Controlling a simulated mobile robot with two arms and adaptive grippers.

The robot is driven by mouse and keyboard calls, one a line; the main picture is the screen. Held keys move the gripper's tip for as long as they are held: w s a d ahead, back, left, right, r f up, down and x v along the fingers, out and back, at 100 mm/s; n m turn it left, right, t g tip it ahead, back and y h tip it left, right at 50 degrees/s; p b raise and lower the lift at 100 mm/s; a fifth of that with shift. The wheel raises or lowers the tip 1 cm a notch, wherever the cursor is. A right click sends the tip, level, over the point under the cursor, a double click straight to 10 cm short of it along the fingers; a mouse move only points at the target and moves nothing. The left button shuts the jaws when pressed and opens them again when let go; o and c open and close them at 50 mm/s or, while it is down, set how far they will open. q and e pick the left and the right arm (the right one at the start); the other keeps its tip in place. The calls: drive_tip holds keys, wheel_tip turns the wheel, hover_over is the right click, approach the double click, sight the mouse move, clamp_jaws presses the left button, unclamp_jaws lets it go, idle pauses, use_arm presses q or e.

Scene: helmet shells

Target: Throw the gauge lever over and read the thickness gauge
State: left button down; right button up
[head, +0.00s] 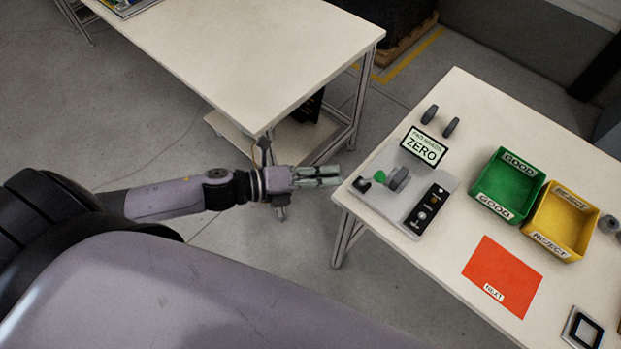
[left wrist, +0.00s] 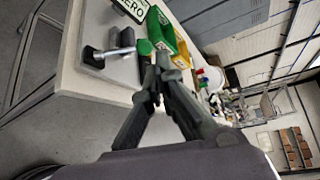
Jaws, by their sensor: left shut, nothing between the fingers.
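The thickness gauge (head: 412,176) is a grey plate near the left edge of the right-hand table. Its display (head: 423,147) reads ZERO. The gauge lever has a green knob (head: 379,176); the knob also shows in the left wrist view (left wrist: 145,47), close to my fingertips. My left gripper (head: 338,176) is shut and empty, left of the gauge at the table edge, apart from the knob in the head view. My right gripper is not in view.
A green GOOD bin (head: 490,186) and a yellow REJECT bin (head: 534,219) stand right of the gauge. A red mat (head: 502,272) marked NEXT lies in front of them. Another pale table (head: 250,50) stands at the back left, with a floor gap between the tables.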

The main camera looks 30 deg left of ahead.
use_arm(q)
drive_tip(key=s, duration=0.1)
drive_tip(key=s+a+r, duration=0.1)
drive_tip(key=s+a, duration=0.1)
drive_tip(key=shift+s+a+r+b, duration=0.15)
drive_tip(key=shift+a+r+b, duration=0.1)
drive_tip(key=shift+r+b, duration=0.15)
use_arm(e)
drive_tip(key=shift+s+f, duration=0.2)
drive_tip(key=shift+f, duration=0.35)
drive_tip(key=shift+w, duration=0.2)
